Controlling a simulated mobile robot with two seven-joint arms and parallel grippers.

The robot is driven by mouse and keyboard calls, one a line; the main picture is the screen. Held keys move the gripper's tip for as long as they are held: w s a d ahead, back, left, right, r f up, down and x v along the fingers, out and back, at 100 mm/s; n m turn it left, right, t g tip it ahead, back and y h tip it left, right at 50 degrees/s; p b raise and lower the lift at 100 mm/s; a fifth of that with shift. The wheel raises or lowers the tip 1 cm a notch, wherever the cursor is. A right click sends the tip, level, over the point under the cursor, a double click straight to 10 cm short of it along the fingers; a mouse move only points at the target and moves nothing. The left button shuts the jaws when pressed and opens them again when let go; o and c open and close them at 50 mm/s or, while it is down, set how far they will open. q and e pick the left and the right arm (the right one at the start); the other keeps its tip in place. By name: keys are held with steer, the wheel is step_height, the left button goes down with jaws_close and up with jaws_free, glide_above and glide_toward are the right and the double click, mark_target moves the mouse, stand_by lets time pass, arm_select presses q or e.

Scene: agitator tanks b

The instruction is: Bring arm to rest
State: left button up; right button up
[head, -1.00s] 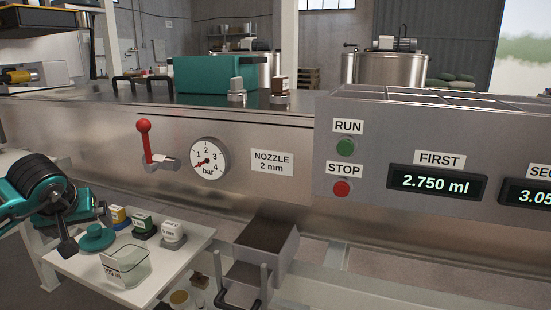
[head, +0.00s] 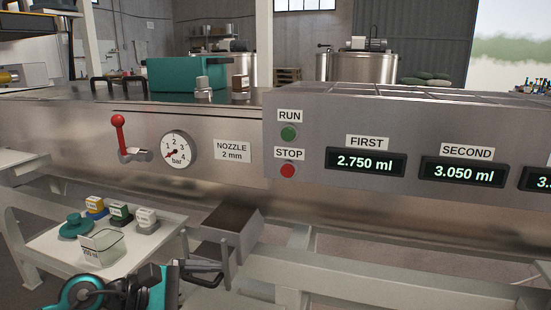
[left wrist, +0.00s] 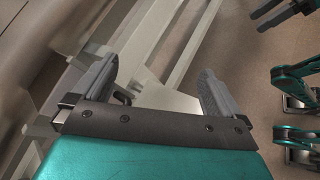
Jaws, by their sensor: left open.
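A steel box (head: 230,228) projects from the bench front near my left arm. Above are a red lever (head: 118,134), a gauge (head: 178,150), a green button (head: 288,133) and a red button (head: 288,171).

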arm_select(q)
steer(key=s+d+r+n+t+h, duration=0.2)
steer(key=d+n+t+h, duration=0.2)
steer(key=n, duration=0.7)
steer(key=s+a+f+m+t+y, duration=0.15)
steer(key=s+f+m+y, duration=0.35)
steer(key=m, duration=0.5)
steer(key=s+a+f+m+y, duration=0.2)
steer(key=a+f+m+y, duration=0.15)
steer(key=f+m, duration=0.55)
steer(key=s+a+f+m+y, duration=0.1)
steer(key=s+f+m+y, duration=0.35)
steer(key=m, duration=0.75)
step_height(320, 180, up, 10)
steer(key=s+a+n+y+p, duration=0.1)
steer(key=s+a+p, duration=0.1)
steer(key=p, duration=1.4)
steer(key=shift+a+r+n, duration=0.25)
steer(key=shift+a+n, duration=0.05)
steer(key=shift+a, duration=0.1)
arm_select(e)
steer(key=s+d+r+h, duration=0.1)
steer(key=d+r, duration=0.2)
steer(key=r, duration=0.8)
steer(key=shift+s+r, duration=0.3)
arm_select(q)
steer(key=shift+g, duration=0.25)
arm_select(e)
steer(key=shift+f, duration=0.1)
